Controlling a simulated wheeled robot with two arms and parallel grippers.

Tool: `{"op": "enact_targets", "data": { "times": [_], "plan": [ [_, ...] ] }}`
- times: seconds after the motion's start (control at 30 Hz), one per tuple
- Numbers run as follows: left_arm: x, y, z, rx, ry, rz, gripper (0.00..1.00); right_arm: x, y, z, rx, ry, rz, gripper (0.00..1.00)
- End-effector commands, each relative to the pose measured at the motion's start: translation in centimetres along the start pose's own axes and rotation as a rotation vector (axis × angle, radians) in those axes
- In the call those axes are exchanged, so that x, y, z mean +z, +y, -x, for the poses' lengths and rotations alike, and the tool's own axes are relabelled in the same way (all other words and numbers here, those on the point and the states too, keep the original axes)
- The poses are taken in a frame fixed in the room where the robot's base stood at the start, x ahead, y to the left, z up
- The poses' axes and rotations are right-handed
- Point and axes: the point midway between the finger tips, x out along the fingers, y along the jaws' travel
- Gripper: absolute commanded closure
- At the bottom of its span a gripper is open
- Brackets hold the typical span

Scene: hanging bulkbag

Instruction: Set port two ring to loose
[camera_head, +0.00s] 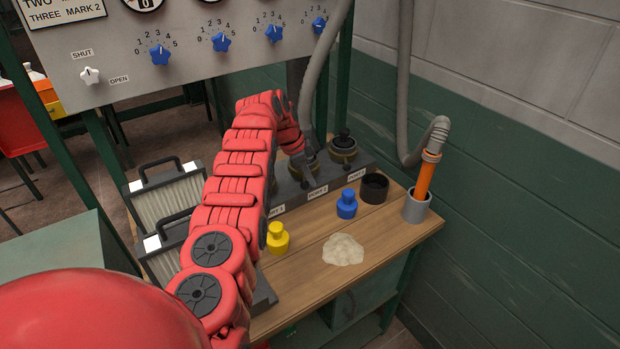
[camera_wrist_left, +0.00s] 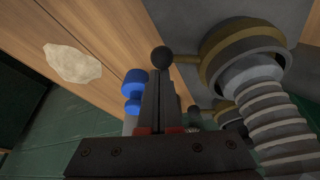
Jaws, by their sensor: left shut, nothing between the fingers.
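The port two ring is a brass-coloured collar at the foot of a ribbed grey hose, behind the PORT 2 label (camera_head: 318,192). In the left wrist view the large near ring (camera_wrist_left: 228,50) has a dark ball-ended lever (camera_wrist_left: 161,57) on its left side. My left gripper (camera_wrist_left: 160,78) is shut and empty. Its fingertips are just below the ball in that picture; I cannot tell whether they touch. In the head view my red left arm reaches over the bench to the port, and its wrist partly hides the ring. My right gripper is not in view.
The port three ring (camera_head: 343,152) stands close behind. A blue bottle (camera_head: 347,205), a black cup (camera_head: 374,188), a yellow bottle (camera_head: 278,239) and a powder pile (camera_head: 343,250) are on the wooden bench. A grey holder (camera_head: 417,208) stands at right. The knob panel (camera_head: 190,75) overhangs at the back.

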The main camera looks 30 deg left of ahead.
Motion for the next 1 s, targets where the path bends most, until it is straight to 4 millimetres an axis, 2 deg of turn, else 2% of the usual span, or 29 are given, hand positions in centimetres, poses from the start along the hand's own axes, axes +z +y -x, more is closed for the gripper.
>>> {"op": "enact_targets", "data": {
  "times": [0.37, 0.47, 0.6, 0.73, 0.77, 0.9, 1.0],
  "plan": [
    [-0.6, 0.2, -0.2, -0.001, 0.000, -0.002, 1.00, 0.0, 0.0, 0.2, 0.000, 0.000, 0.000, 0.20],
    [-1.7, 0.5, -0.4, -0.001, 0.000, -0.003, 1.00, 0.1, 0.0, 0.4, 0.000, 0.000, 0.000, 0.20],
    [-4.0, 1.3, -0.8, -0.002, 0.001, -0.004, 1.00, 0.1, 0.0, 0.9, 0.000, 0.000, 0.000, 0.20],
    [-3.9, 1.1, 2.1, -0.005, 0.001, 0.000, 1.00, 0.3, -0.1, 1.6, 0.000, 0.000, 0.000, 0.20],
    [-4.2, 1.0, 3.5, -0.003, 0.000, 0.000, 1.00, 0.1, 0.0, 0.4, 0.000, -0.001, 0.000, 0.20],
    [-4.3, 0.8, 7.1, 0.000, -0.001, 0.003, 1.00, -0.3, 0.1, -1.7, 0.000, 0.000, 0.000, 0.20],
    [-4.2, 0.7, 8.6, 0.000, -0.001, 0.001, 1.00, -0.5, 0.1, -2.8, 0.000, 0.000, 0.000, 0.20]
  ]
}}
